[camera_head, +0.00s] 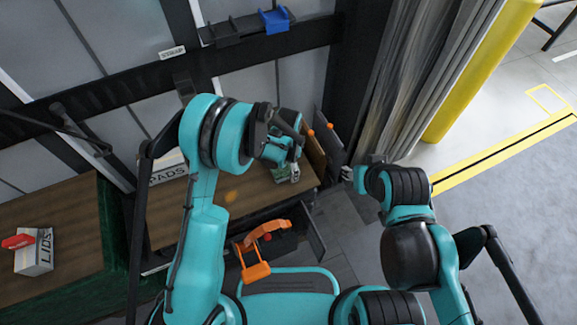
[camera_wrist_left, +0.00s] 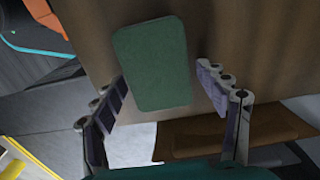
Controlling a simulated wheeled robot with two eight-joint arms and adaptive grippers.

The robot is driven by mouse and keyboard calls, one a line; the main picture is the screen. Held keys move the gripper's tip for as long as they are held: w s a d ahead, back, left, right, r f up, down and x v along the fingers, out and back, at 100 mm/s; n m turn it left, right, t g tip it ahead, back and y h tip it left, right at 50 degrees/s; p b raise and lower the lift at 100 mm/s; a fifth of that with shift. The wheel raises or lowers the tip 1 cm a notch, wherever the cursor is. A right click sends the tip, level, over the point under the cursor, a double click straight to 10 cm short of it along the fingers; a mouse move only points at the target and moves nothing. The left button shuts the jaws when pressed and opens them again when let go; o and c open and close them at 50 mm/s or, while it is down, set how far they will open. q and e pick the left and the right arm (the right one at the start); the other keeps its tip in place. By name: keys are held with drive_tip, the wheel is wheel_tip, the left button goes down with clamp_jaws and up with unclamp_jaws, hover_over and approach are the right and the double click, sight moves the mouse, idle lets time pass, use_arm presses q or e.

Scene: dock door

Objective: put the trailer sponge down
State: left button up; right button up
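The sponge is a green rounded block (camera_wrist_left: 152,64) lying on brown wood in the left wrist view. My left gripper (camera_wrist_left: 160,92) is open, with one finger on each side of the sponge and a visible gap on both sides. In the head view my left gripper (camera_head: 287,172) is over the right end of the wooden bench (camera_head: 225,205), and a bit of the green sponge (camera_head: 279,175) shows beneath it. My right gripper (camera_head: 350,174) is to the right, away from the bench, and its fingers are too small to read.
Brown boards (camera_head: 315,152) with orange knobs stand at the bench's right end. A box marked PADS (camera_head: 168,174) is behind my left arm. An open drawer (camera_head: 300,232) is below the bench. A LIDS box (camera_head: 35,252) with a red item stands far left.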

use_arm(q)
drive_tip(key=shift+r, duration=0.25)
wheel_tip(320, 180, up, 11)
drive_tip(key=p, duration=0.4)
wheel_tip(320, 180, up, 8)
drive_tip(key=n+t, duration=0.1)
drive_tip(key=n, duration=0.2)
hover_over(275, 170)
drive_tip(key=s+a+r+n+t, duration=0.6)
drive_tip(key=s+a+r+n, duration=0.4)
drive_tip(key=s+a, duration=0.4)
drive_tip(key=shift+s+a+r, duration=0.15)
drive_tip(key=shift+s+r, duration=0.4)
drive_tip(key=shift+s, duration=0.35)
